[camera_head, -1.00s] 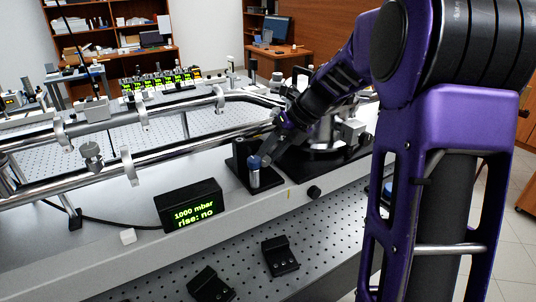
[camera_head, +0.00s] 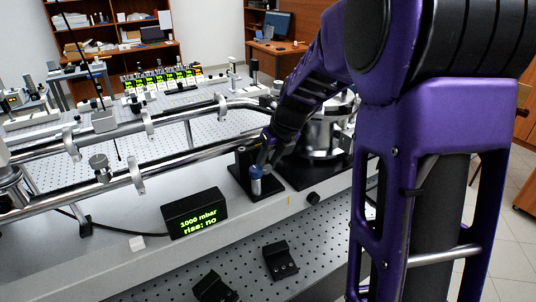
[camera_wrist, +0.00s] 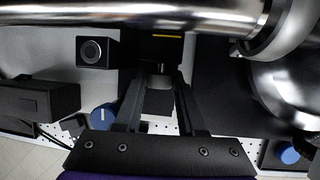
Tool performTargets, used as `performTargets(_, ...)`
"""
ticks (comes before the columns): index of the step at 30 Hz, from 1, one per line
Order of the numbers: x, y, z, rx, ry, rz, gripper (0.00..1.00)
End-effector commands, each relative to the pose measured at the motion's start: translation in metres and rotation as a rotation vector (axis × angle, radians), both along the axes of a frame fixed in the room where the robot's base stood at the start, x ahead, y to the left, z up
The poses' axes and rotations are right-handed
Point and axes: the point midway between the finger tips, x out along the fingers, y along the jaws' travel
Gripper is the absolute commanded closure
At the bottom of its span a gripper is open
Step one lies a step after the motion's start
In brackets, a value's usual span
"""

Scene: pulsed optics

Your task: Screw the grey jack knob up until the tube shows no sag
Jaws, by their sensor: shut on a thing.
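The steel tube (camera_head: 190,149) runs across the bench in the head view and along the top of the wrist view (camera_wrist: 130,15). My gripper (camera_head: 267,154) is low beside the black bracket, just behind a blue-topped post (camera_head: 256,180). In the wrist view my gripper (camera_wrist: 161,78) points at a black block with a yellow line, under the tube. Its fingers are shut on a small grey cylinder (camera_wrist: 160,69), which looks like the grey jack knob. The knob is mostly hidden by the fingers, and in the head view I cannot make it out. Any sag is too small to tell.
A black display (camera_head: 195,213) reads "1000 mbar rise: no". A blue knob with a white mark (camera_wrist: 103,117) is close left of my fingers in the wrist view. A second blue knob (camera_wrist: 290,155) is at the right. Black brackets (camera_head: 280,260) sit on the lower perforated shelf.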

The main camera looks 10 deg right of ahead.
Motion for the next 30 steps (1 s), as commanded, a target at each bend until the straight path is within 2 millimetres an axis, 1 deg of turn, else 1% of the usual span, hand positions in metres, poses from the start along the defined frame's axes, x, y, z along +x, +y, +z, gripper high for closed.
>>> performTargets(1,-0.0007,0.0028,0.0034,-0.029,-0.010,0.006,1.00)
performTargets(6,-0.0009,0.0039,0.0013,-0.112,-0.037,0.004,1.00)
performTargets(12,-0.0007,0.0045,0.0011,-0.171,-0.058,0.003,1.00)
performTargets(28,-0.0008,0.0035,0.0007,-0.195,-0.064,-0.002,1.00)
performTargets(29,-0.0008,0.0035,0.0007,-0.195,-0.064,-0.002,0.56)
performTargets(30,-0.0007,0.0034,0.0006,-0.195,-0.064,-0.002,0.49)
